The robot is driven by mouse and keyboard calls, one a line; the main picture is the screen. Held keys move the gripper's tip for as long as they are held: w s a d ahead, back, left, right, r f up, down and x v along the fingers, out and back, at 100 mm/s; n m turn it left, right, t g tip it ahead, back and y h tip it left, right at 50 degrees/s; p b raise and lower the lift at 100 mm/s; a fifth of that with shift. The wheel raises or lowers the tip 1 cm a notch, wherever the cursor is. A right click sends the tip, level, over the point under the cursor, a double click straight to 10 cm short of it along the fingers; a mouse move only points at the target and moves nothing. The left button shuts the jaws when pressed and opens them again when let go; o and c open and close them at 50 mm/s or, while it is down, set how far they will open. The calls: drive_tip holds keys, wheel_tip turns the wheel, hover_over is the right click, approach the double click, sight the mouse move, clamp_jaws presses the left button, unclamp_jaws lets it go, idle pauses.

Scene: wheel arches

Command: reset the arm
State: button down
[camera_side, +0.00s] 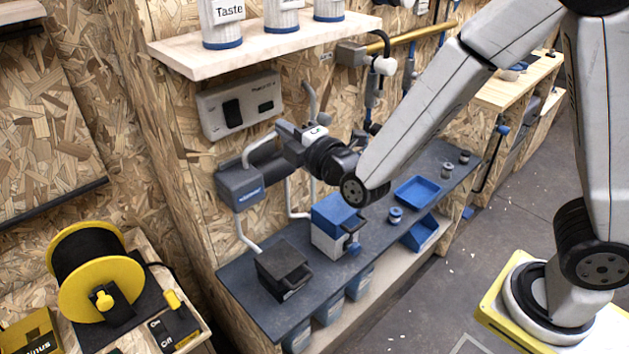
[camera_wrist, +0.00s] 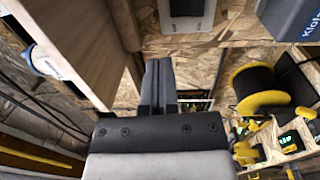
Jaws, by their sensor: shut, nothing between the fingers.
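My arm reaches in from the upper right in the side view. My gripper (camera_side: 284,127) is up in the air in front of the wooden wall, below the shelf and above the dark bench. In the wrist view my gripper (camera_wrist: 159,66) shows two grey fingers side by side, closed together with nothing between them. It touches nothing that I can see.
A wooden shelf (camera_side: 262,56) with several white-and-blue containers is above my gripper. A grey wall box (camera_side: 240,105) and a blue-grey piped unit (camera_side: 240,187) are close by. A blue-and-white box (camera_side: 335,222) stands on the bench (camera_side: 262,318). A yellow reel (camera_side: 95,275) is lower left.

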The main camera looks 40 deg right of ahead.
idle(0.3)
drive_tip(key=s+d+f+m+g+y, duration=0.1)
drive_tip(key=s+d+f+m+g, duration=0.45)
drive_tip(key=f+m+g, duration=0.3)
drive_tip(key=s+d+f+m+g, duration=0.2)
drive_tip(key=s+d+m+g, duration=0.1)
drive_tip(key=s, duration=0.3)
drive_tip(key=s+d+f+m+g+h, duration=0.1)
drive_tip(key=s+d+f+m+g, duration=0.1)
drive_tip(key=s+m+g, duration=0.3)
drive_tip(key=shift+s+d+f+m, duration=0.4)
drive_tip(key=shift+s+d+m, duration=0.05)
drive_tip(key=shift+d+m, duration=0.3)
drive_tip(key=shift+w, duration=0.1)
